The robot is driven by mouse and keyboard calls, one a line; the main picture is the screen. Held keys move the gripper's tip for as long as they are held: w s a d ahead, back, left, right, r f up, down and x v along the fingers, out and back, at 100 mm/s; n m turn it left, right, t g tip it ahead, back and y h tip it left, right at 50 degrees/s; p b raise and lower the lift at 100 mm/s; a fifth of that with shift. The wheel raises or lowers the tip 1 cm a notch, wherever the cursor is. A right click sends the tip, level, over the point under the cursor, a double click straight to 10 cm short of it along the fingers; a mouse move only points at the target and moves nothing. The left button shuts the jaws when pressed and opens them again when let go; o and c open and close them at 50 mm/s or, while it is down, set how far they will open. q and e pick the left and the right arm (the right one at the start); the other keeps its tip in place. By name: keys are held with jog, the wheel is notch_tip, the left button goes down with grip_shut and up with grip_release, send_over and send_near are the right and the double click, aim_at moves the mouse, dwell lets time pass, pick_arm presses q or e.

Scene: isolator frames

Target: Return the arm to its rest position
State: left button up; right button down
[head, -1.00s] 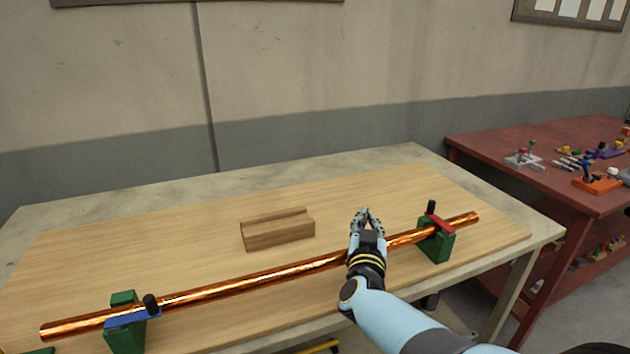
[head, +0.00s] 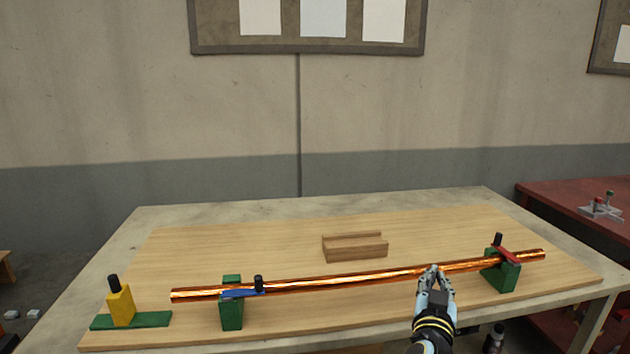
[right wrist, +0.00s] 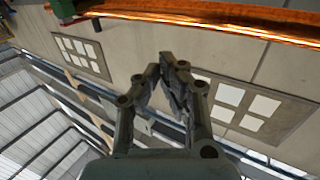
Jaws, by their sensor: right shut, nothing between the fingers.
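My right gripper (head: 434,270) is in front of the copper pipe at the near side of the table, with its fingers together and nothing between them. In the right wrist view the shut fingertips (right wrist: 168,60) also show, with the pipe (right wrist: 230,24) apart from them near the top edge. The copper pipe (head: 340,279) lies across two green stands, the left one (head: 231,315) with a blue arm and black knob, the right one (head: 500,277) with a red arm and black knob. My left gripper is out of view.
A grooved wooden block (head: 355,251) sits behind the pipe on the wooden tabletop (head: 250,245). A yellow post on a green base (head: 121,306) stands at the left. A red table (head: 560,200) is at the right. The board behind the block is clear.

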jog(key=s+d+f+n+g+y+b, duration=0.25)
jog(key=s+f+b, duration=0.35)
jog(key=s+f, duration=1.2)
jog(key=s+d+f+n+g+y+b, duration=0.1)
jog(key=s+f+n+g+y+b, duration=0.4)
jog(key=s+f, duration=1.35)
pick_arm(q)
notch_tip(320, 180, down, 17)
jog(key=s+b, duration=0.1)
jog(key=b, duration=0.4)
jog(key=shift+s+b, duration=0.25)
jog(key=shift+b, duration=0.15)
pick_arm(e)
jog(key=s+d+f+m+g, duration=0.1)
jog(key=s+f+g, duration=0.3)
jog(key=s+f, duration=0.5)
jog(key=s+d+f+m+g+h, duration=0.1)
jog(key=s+f+g, duration=0.3)
jog(key=s+f, duration=0.5)
jog(key=s, duration=0.7)
jog(key=shift+s+d+m, duration=0.2)
jog(key=shift+m, duration=0.15)
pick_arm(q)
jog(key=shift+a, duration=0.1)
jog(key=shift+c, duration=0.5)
pick_arm(e)
jog(key=shift+h, duration=0.25)
